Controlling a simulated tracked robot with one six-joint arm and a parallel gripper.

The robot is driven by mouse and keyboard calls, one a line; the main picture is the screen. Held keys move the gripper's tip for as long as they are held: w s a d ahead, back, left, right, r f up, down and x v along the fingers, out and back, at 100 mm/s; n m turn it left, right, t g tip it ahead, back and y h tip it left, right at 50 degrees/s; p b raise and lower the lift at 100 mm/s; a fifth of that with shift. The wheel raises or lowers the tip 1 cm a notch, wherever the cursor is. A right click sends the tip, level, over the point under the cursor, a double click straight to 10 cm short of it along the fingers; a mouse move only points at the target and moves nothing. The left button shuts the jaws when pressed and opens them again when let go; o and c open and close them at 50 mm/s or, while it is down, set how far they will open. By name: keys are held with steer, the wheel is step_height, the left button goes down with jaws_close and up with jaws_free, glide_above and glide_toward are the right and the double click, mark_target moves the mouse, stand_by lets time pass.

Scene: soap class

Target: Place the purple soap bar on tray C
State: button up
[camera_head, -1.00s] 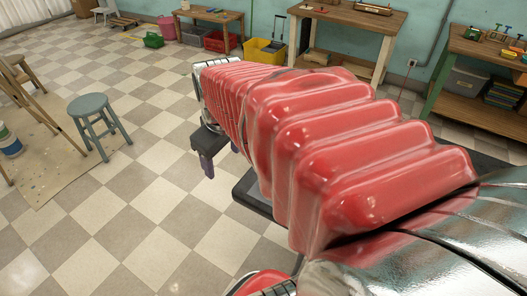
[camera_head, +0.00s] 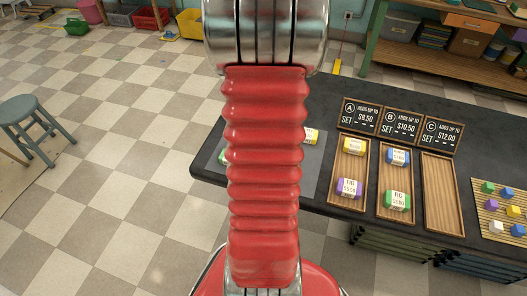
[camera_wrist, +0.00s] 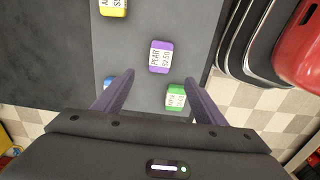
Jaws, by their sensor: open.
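In the wrist view a purple soap bar (camera_wrist: 160,56) with a label reading PEAR lies on the grey mat (camera_wrist: 130,55). My gripper (camera_wrist: 159,77) is open and empty, its two purple fingers spread on either side just short of this bar. In the head view tray C (camera_head: 438,190), a wooden tray, is empty at the right of the tray row. Another purple soap bar (camera_head: 349,189), labelled FIG, lies in tray A (camera_head: 350,168). My red arm hides the gripper and much of the mat in the head view.
A green soap (camera_wrist: 175,97) lies by the right finger and a blue soap (camera_wrist: 107,84) by the left finger. A yellow soap (camera_wrist: 113,7) is farther off. Tray B (camera_head: 396,176) holds blue and green soaps. A slatted mat (camera_head: 483,219) with small coloured cubes lies right of tray C.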

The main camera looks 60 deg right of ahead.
steer(key=shift+f, duration=0.1)
steer(key=shift+f, duration=4.25)
steer(key=shift+s+f, duration=0.15)
steer(key=shift+f, duration=1.15)
steer(key=shift+s+f, duration=0.15)
steer(key=shift+f, duration=1.15)
steer(key=c, duration=1.3)
step_height(320, 180, up, 10)
